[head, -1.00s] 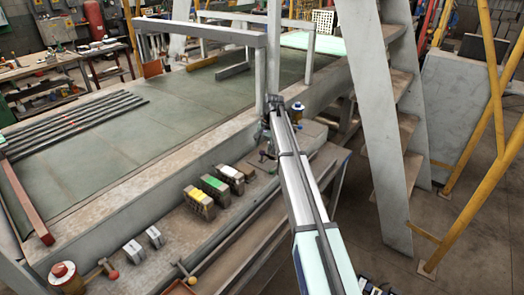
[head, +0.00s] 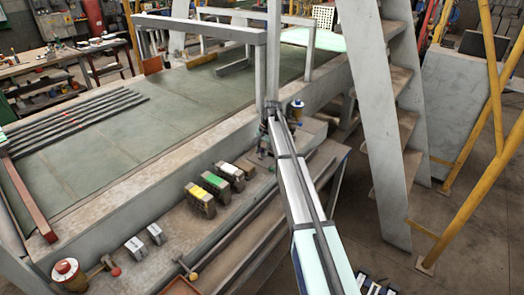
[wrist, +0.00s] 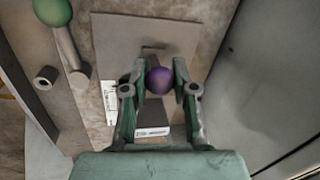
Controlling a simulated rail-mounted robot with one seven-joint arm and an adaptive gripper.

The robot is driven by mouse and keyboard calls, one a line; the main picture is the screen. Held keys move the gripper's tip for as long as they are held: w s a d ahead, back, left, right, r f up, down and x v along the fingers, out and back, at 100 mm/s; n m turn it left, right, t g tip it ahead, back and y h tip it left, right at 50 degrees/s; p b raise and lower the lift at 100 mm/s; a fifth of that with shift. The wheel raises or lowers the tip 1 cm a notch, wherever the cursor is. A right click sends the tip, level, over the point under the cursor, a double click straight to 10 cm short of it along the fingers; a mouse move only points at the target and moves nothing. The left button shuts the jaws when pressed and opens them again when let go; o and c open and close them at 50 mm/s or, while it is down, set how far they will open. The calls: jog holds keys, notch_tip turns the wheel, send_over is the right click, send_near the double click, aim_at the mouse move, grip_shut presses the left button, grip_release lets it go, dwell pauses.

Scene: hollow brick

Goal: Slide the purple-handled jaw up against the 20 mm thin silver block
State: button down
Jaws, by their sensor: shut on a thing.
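The purple ball handle (wrist: 159,80) shows in the wrist view. My gripper (wrist: 159,84) is shut on it, with one green-grey finger on each side. The jaw under the handle is mostly hidden; a grey metal plate (wrist: 190,42) lies beneath. A dark grey piece with a white labelled end (wrist: 152,133) is between my fingers, and I cannot tell whether it is the 20 mm block. In the head view my gripper (head: 267,142) is at the far end of the bench ledge, and the handle is hidden there. Two small silver blocks (head: 134,248) (head: 154,234) stand nearer.
Blocks with yellow (head: 200,200), green (head: 215,184) and white (head: 230,172) tops stand in a row on the ledge. A green ball handle (wrist: 52,12) on a metal rod is at the wrist view's upper left. A grey wall (wrist: 270,85) rises at right.

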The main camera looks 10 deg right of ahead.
jog(key=w+d+b, duration=0.1)
jog(key=w+d, duration=0.2)
jog(key=shift+w+d, duration=0.3)
jog(key=shift+d, duration=0.1)
jog(key=c, duration=0.9)
grip_release()
jog(key=shift+s, duration=0.1)
notch_tip(320, 180, up, 12)
jog(key=s+d, duration=0.1)
jog(key=shift+s+d+f, duration=0.15)
jog(key=shift+d, duration=0.25)
